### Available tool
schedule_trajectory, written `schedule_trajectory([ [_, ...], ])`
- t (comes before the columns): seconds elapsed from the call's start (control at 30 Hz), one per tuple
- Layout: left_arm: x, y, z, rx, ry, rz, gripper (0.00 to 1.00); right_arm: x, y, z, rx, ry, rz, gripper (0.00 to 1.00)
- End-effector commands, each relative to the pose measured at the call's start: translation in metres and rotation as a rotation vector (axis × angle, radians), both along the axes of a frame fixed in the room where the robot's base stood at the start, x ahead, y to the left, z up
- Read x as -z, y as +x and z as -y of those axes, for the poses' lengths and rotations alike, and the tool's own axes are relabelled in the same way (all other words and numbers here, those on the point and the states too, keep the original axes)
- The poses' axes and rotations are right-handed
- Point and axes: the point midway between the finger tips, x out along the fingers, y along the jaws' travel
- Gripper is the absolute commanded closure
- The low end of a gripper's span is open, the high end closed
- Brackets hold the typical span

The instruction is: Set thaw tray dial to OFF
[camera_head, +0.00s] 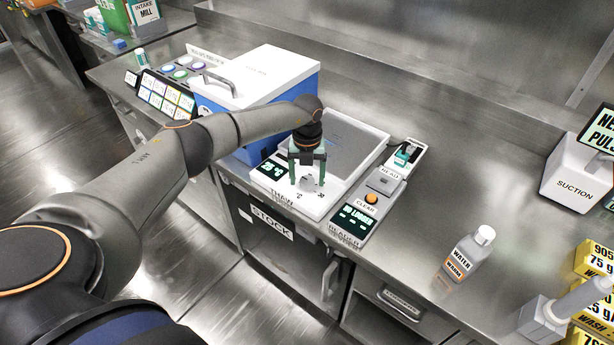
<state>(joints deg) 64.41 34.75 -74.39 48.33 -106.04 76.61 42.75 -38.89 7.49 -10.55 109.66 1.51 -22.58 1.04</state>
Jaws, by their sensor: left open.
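The thaw tray (374,160) is a white-rimmed unit with a grey recessed plate, set on the steel counter near its front edge. Its front panel carries a dark display (272,169) and a pale grey dial (309,185) with printed marks around it. My left gripper (307,178) points down over the panel. Its greenish fingers are open, one on each side of the dial. I cannot tell whether they touch it. The fingers partly hide the dial, and its pointer setting is too small to read. My right gripper is not in view.
A blue box with a white lid (252,75) stands left of the tray. A reader unit (368,198) with an orange button sits close on the right. A wash bottle (468,255), a suction unit (578,172) and yellow boxes (594,258) stand farther right. Counter between is clear.

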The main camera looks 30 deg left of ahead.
Motion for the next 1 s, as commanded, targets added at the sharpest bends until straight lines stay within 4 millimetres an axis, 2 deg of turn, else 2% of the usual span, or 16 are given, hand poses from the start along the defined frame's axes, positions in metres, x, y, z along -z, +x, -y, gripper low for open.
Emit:
schedule_trajectory([
  [0.17,-0.018,0.001,-0.001,-0.001,0.000,0.004,0.21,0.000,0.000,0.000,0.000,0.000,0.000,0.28],
  [0.5,-0.089,0.001,-0.001,-0.001,0.000,0.004,0.21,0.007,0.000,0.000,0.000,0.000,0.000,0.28],
  [0.63,-0.110,0.001,0.000,-0.001,0.000,0.004,0.21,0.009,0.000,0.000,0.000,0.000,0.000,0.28],
  [0.8,-0.123,0.000,-0.001,-0.002,0.000,0.001,0.21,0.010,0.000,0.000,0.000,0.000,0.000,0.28],
  [1.0,-0.125,0.000,0.000,-0.002,0.000,0.000,0.21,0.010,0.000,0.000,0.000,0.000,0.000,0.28],
])
